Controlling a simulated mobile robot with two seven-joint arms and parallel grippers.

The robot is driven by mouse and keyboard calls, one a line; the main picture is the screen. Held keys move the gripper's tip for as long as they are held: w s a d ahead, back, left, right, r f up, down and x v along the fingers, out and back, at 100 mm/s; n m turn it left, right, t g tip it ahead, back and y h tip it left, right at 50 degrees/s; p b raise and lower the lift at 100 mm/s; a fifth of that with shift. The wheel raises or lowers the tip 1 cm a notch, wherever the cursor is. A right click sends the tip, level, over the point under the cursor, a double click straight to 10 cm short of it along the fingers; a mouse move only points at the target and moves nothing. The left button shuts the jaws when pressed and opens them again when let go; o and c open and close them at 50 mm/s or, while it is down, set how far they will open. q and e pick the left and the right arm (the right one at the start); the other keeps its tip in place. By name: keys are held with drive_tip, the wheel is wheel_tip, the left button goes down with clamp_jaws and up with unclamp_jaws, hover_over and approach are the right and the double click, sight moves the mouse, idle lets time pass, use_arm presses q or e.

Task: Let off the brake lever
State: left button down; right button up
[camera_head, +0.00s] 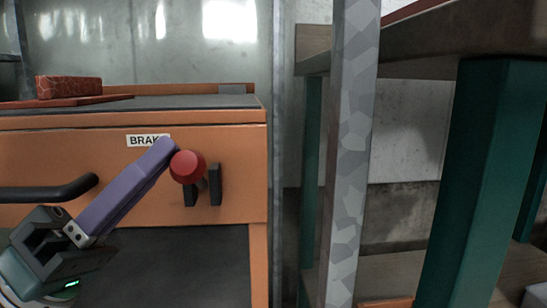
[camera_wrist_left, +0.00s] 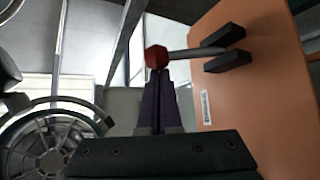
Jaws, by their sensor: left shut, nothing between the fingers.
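The brake lever has a red knob (camera_head: 187,166) on a short grey rod, between dark brackets (camera_head: 215,184) on the orange cabinet front (camera_head: 235,150). A white label (camera_head: 148,140) reading "BRAKE" is partly covered by my gripper. In the left wrist view the knob (camera_wrist_left: 157,57) sits at the end of the grey rod (camera_wrist_left: 192,53), which runs right to the black brackets (camera_wrist_left: 226,48). My left gripper (camera_head: 166,148) has purple fingers, shut and empty, with the tips right beside the knob. I cannot tell whether they touch it. My right gripper is not in view.
A dark curved bar (camera_head: 48,191) crosses the cabinet front at the left. A reddish block (camera_head: 68,87) lies on the cabinet top. A galvanised post (camera_head: 350,150) and a green-legged rack (camera_head: 478,180) stand to the right.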

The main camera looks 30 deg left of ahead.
use_arm(q)
wheel_tip(320, 180, down, 8)
drive_tip(key=m+g+h+b, duration=1.3)
drive_tip(key=m+g+b, duration=0.2)
drive_tip(key=m, duration=0.8)
drive_tip(key=shift+s+r+m+g+b, duration=0.15)
drive_tip(key=shift+m+g+b, duration=0.15)
drive_tip(key=shift+g, duration=0.9)
